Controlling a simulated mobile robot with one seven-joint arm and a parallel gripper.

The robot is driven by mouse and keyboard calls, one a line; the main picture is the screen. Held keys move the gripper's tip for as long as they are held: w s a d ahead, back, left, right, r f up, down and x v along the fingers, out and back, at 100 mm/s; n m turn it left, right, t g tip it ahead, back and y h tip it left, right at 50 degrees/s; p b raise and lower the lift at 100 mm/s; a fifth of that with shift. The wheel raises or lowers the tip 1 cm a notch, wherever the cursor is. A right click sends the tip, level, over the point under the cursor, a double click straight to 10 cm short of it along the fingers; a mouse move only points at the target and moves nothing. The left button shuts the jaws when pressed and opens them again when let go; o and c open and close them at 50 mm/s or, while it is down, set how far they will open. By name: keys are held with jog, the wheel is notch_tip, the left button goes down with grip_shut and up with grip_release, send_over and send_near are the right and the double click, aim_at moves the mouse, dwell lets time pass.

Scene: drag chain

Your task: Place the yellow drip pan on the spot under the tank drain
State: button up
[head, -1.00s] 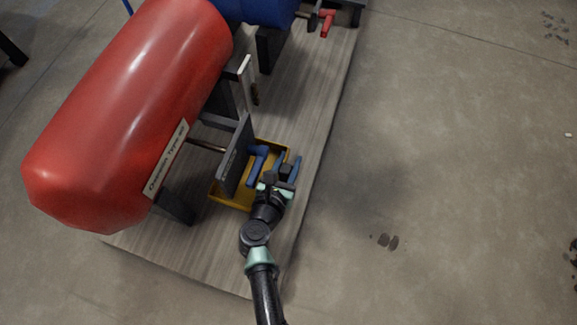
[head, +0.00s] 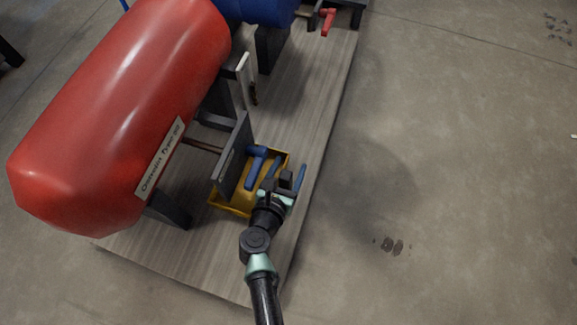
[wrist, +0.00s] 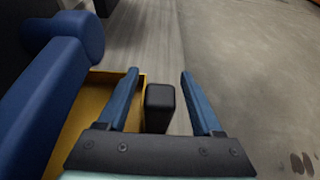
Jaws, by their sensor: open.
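The yellow drip pan (head: 237,211) lies on the wooden platform beside a dark upright plate, right of the red tank (head: 120,115). A blue pipe-like part (head: 256,165), possibly the drain, stands over the pan; it fills the left of the wrist view (wrist: 45,95). My gripper (head: 285,178) is open at the pan's right side. In the wrist view, a dark block (wrist: 160,107) stands between the fingers, apart from both; I cannot tell whether it belongs to the pan. The pan's wall (wrist: 134,78) shows behind the left finger. The marked spot is not discernible.
The dark plate (head: 232,158) stands close along the pan's left side. A blue tank (head: 255,10) and a red handle (head: 327,20) are farther back. The platform's right edge (head: 325,140) is near my gripper; open concrete floor (head: 440,180) lies beyond.

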jog(key=shift+s+r, duration=0.1)
jog(key=shift+r, duration=0.15)
jog(key=p+v, duration=0.6)
jog(key=v, duration=0.5)
jog(key=shift+s, duration=0.4)
jog(key=shift+a+r, duration=0.1)
jog(key=shift+a, duration=0.1)
